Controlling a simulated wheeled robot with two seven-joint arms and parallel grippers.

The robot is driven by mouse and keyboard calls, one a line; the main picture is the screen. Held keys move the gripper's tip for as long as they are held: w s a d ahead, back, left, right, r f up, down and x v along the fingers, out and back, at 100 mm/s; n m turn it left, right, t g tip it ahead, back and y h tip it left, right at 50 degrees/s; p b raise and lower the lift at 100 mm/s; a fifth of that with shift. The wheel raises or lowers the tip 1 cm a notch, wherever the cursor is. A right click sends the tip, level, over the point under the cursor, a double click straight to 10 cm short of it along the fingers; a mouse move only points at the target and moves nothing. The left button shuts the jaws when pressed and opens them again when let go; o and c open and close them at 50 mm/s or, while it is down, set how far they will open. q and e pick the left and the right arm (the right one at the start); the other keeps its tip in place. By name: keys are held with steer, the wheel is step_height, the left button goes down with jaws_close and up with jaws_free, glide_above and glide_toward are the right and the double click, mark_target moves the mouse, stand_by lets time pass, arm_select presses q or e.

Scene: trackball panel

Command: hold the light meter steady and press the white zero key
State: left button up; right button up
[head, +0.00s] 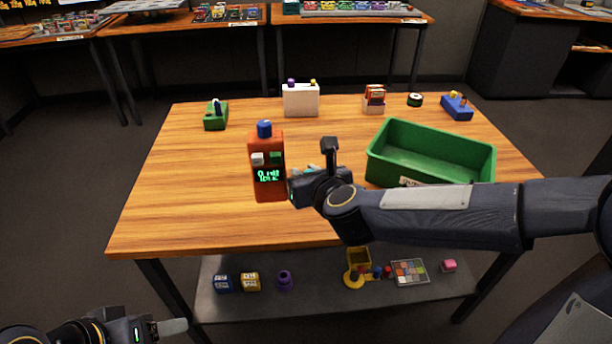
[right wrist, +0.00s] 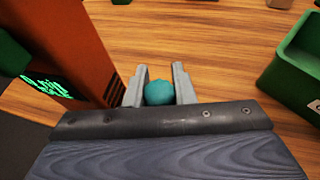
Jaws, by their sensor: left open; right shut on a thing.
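The light meter (head: 267,178) is an orange-red upright box on the wooden table, with a blue knob on top and a lit green display. The white zero key (head: 257,159) is on its front, left of a green key (head: 276,158). In the right wrist view the meter (right wrist: 68,45) stands left of my right gripper (right wrist: 158,75), with no clear contact. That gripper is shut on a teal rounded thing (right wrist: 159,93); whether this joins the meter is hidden. My left gripper (head: 172,327) is open at the lower left, below the tabletop and away from the meter.
A green bin (head: 430,154) stands right of the meter, behind my right forearm. A white box (head: 300,100), a green device (head: 216,115) and a blue device (head: 456,107) stand along the back. The table left of the meter is clear. A lower shelf (head: 320,298) holds small objects.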

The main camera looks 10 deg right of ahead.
steer(key=shift+w+d+f+b, duration=0.2)
steer(key=shift+w+f+b, duration=1.4)
steer(key=shift+w, duration=0.2)
steer(key=shift+w+d+f+b, duration=0.2)
steer(key=shift+w+f+b, duration=1.25)
steer(key=shift+w+f, duration=0.3)
steer(key=shift+w+d+f+b, duration=0.1)
steer(key=shift+w+f+b, duration=0.7)
steer(key=shift+w, duration=0.25)
steer(key=shift+w+d+f+b, duration=0.1)
steer(key=shift+w+f+b, duration=0.55)
steer(key=shift+w+f, duration=0.3)
arm_select(q)
step_height(320, 180, down, 10)
steer(key=shift+f+b, duration=0.2)
steer(key=shift+b, duration=0.25)
arm_select(e)
steer(key=shift+w+f, duration=0.3)
steer(key=shift+w, duration=0.2)
steer(key=shift+w+f, duration=0.25)
steer(key=shift+w, duration=0.2)
steer(key=shift+d, duration=0.1)
arm_select(q)
steer(key=shift+f+b, duration=0.4)
arm_select(e)
steer(key=shift+f, duration=0.35)
arm_select(q)
steer(key=shift+c, duration=0.4)
jaws_close()
